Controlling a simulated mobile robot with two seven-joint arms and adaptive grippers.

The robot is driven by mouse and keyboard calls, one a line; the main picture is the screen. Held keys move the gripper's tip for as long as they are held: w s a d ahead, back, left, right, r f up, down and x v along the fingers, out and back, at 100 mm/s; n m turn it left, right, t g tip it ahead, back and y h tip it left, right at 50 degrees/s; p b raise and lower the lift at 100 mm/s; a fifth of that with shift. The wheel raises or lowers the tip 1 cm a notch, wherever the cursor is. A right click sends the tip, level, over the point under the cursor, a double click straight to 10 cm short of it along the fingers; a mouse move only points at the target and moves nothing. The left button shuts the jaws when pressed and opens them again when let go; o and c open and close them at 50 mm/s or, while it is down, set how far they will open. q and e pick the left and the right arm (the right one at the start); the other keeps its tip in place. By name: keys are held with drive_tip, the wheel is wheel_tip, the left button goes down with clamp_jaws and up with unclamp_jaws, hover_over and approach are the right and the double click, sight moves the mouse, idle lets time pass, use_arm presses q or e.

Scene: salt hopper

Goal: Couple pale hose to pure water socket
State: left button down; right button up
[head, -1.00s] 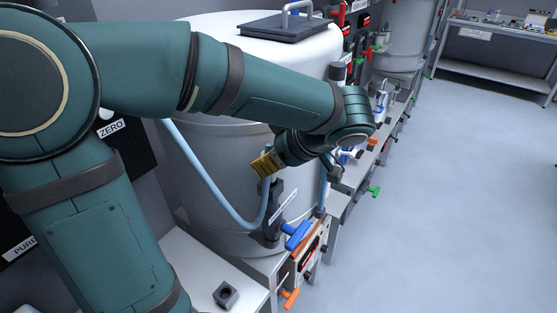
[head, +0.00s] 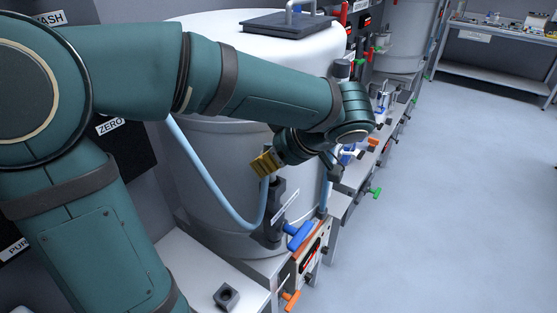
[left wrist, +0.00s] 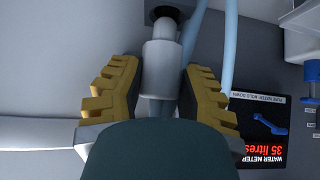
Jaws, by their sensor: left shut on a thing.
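The pale blue hose (head: 208,188) hangs from the wall side in a loop in front of the big tank and rises to my left gripper (head: 264,164). The yellow fingers (left wrist: 160,92) are shut on a pale grey cylindrical hose end (left wrist: 160,62). Its far end meets or lines up with a dark round fitting (left wrist: 170,8) at the top of the left wrist view; I cannot tell whether it is seated. A dark upright fitting with a white label (head: 286,207) stands just below the gripper in the head view. No readable pure water socket shows. My right gripper is out of view.
The white-lidded tank (head: 222,160) is close behind the gripper. A blue valve handle (head: 299,236) and an orange one (head: 290,300) stick out at the bench front. A small dark block (head: 227,297) lies on the bench. A water meter panel (left wrist: 268,128) shows in the wrist view.

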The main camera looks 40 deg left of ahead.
use_arm(q)
drive_tip(key=shift+a, duration=0.25)
drive_tip(key=shift+f, duration=0.2)
drive_tip(key=shift+r+b, duration=0.3)
idle(0.6)
drive_tip(key=c, duration=0.6)
unclamp_jaws()
drive_tip(key=o, duration=0.4)
drive_tip(key=shift+d, duration=0.1)
drive_tip(key=shift+r, duration=0.15)
